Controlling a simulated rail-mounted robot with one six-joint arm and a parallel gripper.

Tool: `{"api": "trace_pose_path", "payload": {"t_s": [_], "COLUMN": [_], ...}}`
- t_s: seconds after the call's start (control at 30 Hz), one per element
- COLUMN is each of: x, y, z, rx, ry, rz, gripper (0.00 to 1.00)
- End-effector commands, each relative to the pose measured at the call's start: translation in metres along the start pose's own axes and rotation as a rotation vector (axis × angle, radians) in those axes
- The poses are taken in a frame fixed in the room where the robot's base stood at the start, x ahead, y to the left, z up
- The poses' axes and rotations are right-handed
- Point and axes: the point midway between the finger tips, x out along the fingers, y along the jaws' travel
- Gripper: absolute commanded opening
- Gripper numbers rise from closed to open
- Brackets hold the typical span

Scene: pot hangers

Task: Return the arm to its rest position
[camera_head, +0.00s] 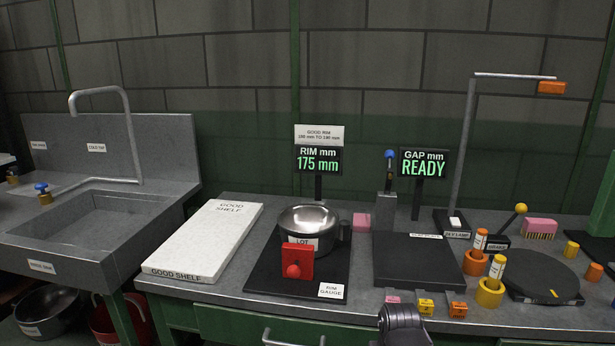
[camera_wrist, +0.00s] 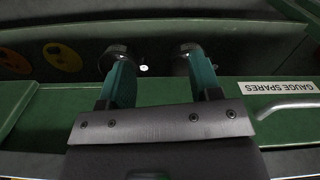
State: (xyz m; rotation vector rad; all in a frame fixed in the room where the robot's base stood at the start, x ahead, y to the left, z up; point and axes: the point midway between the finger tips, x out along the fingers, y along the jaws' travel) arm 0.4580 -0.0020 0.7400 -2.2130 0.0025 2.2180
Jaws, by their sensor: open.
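My gripper (camera_wrist: 154,54) shows in the wrist view with its two green fingers spread apart and nothing between them. It faces the green bench front, beside a drawer labelled GAUGE SPARES (camera_wrist: 279,87). In the camera_head view, a dark grey part of my arm shows at the bottom edge, in front of the bench; the fingers are not visible there. A steel pot (camera_head: 308,222) stands upright on the black rim gauge plate (camera_head: 270,282), behind a red block with a knob (camera_head: 298,262). My arm is apart from the pot.
The GOOD SHELF (camera_head: 205,240) is an empty white slab left of the gauge. A sink (camera_head: 95,220) lies further left. A black gap plate (camera_head: 417,258), a tall lamp post (camera_head: 463,140), orange and yellow cups (camera_head: 490,293) and a round turntable (camera_head: 540,282) stand to the right.

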Motion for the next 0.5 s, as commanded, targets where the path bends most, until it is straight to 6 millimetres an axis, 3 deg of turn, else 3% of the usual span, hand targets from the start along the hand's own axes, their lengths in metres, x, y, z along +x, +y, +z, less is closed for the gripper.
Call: {"api": "trace_pose_path", "payload": {"t_s": [0.03,0.3,0.4,0.5], "x": [-0.042,-0.151,-0.183,-0.194], "y": [-0.001,-0.002,-0.002,-0.002], "z": [0.000,0.000,0.000,0.000], "rx": [-0.002,-0.005,-0.006,-0.006], "ry": [0.000,0.001,0.001,0.001], "rz": [0.001,0.003,0.004,0.004], "gripper": [0.58,0.58,0.58,0.58]}}
